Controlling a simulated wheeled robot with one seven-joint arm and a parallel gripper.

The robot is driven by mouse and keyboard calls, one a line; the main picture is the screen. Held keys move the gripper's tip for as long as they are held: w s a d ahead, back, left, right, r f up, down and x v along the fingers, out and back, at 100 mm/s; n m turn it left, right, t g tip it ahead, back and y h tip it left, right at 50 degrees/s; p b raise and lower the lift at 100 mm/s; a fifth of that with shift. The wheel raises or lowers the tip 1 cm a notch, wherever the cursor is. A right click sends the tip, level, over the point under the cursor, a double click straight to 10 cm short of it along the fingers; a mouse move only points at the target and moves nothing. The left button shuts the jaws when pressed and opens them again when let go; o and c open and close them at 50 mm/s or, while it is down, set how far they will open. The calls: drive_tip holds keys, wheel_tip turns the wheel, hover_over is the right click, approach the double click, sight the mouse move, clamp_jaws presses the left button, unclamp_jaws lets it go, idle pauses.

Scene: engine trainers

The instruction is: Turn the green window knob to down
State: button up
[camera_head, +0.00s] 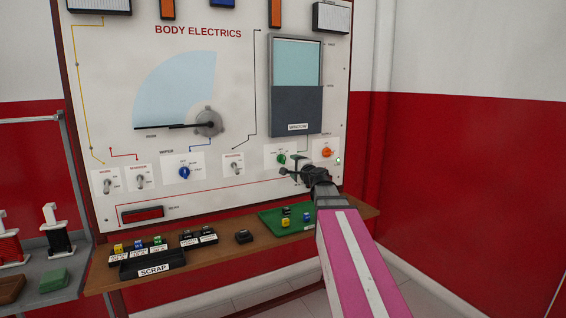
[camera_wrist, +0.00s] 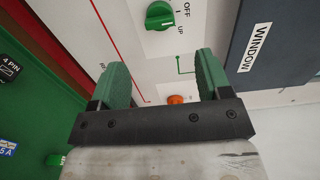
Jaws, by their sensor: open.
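The green window knob (camera_head: 281,159) sits on a small white plate on the panel, below the window display (camera_head: 296,90). In the wrist view the green knob (camera_wrist: 160,15) is at the top edge, with the labels OFF and UP beside it. I cannot tell for sure which label it points at. My gripper (camera_head: 291,170) is at the panel, just below and right of the knob in the head view. In the wrist view my gripper (camera_wrist: 161,62) is open and empty, its green fingers apart. The knob lies beyond the fingertips, not between them.
An orange knob (camera_head: 326,152) is right of the green one; it also shows in the wrist view (camera_wrist: 175,99). A blue wiper knob (camera_head: 184,172) and toggle switches are to the left. Below, a green tray (camera_head: 270,222) and a black scrap tray (camera_head: 135,268) stand on the shelf.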

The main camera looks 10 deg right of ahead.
sight(284, 160)
drive_tip(key=x, duration=1)
drive_tip(key=shift+w, duration=0.3)
drive_tip(key=c, duration=0.9)
